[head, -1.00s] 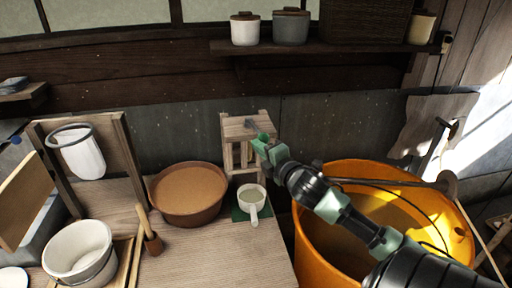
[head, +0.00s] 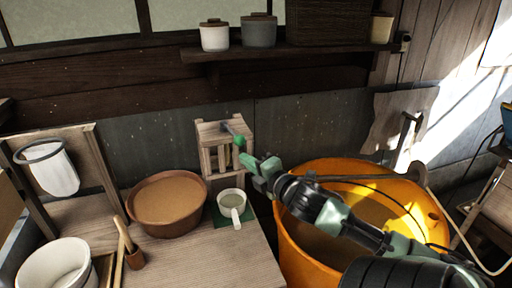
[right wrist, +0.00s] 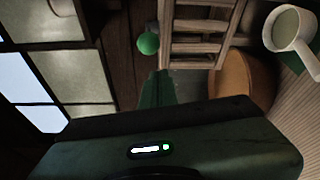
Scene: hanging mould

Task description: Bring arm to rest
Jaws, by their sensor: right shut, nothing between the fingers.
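My right arm comes in from the lower right of the head view and reaches over the orange tub (head: 290,245). Its gripper (head: 247,160) is shut and empty. It is just right of and below a small wooden stand (head: 212,131), whose grey rod ends in a green knob (head: 240,140). In the right wrist view the green finger (right wrist: 157,90) points up towards the knob (right wrist: 148,43), with a visible gap between them. My left gripper is not in view.
A white cup (head: 231,197) on a green mat and a brown bowl (head: 168,203) stand on the table left of my gripper. A pestle-like tool (head: 128,243) and a white bucket (head: 58,265) are further left. A shelf with jars (head: 258,31) runs along the wall behind.

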